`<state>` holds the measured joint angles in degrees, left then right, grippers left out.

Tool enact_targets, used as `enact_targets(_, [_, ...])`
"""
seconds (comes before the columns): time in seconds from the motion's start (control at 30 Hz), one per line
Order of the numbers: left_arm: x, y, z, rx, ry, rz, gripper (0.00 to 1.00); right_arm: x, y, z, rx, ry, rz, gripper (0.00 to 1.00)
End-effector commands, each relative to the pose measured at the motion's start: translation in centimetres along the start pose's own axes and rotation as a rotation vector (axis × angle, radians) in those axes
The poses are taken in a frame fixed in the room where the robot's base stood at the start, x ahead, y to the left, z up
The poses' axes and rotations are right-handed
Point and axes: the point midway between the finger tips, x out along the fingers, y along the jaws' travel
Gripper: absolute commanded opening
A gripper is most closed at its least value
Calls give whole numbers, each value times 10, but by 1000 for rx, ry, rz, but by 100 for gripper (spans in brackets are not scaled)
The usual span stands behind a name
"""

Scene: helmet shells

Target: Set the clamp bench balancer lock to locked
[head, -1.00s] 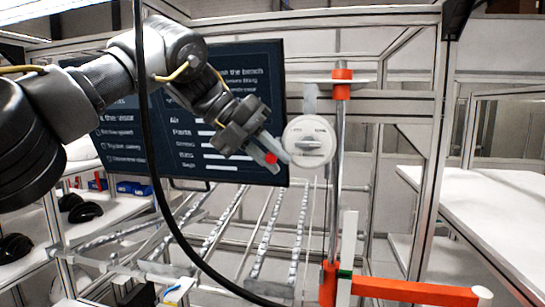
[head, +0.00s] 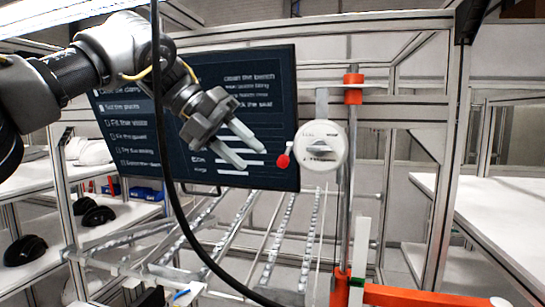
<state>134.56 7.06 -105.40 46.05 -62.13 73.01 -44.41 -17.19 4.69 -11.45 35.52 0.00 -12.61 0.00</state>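The balancer lock is a round white dial (head: 334,138) with a grey pointer plate in the middle. A short lever ending in a red ball (head: 283,161) sticks out at the dial's left side, slightly low. The dial's small lettering is too blurred to read. My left gripper (head: 253,158) is in front of the dark screen, just left of the red ball. Its two fingers are spread and empty, pointing towards the ball with a small gap. My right gripper does not show.
The dial hangs beside a vertical metal post (head: 347,200) with an orange collar (head: 353,88) and an orange clamp arm (head: 420,297). A dark screen (head: 215,70) stands behind my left arm. A black cable hangs in front. White shelves with dark helmet shells (head: 25,250) are at left.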

Motion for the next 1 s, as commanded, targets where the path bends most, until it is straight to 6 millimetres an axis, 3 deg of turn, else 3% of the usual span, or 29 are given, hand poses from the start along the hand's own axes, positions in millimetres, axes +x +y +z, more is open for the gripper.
enact_targets(0.1, [-20, 17, -7, -1, -3, 1, 39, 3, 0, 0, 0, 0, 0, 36])
enact_targets(0.3, [-39, 33, -15, 0, -1, 1, 39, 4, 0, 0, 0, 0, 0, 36])
enact_targets(0.7, [-46, 39, -18, 1, 0, 1, 39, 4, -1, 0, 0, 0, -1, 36])
enact_targets(0.77, [-46, 39, -18, 1, 1, 0, 39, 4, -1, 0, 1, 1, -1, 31])
enact_targets(0.87, [-36, 45, -16, -3, 10, -1, 39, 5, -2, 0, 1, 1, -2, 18])
enact_targets(0.97, [-2, 64, -13, -14, 39, -8, 39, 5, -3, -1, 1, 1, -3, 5])
enact_targets(1.0, [22, 76, -12, -20, 56, -15, 39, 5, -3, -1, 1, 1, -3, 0])
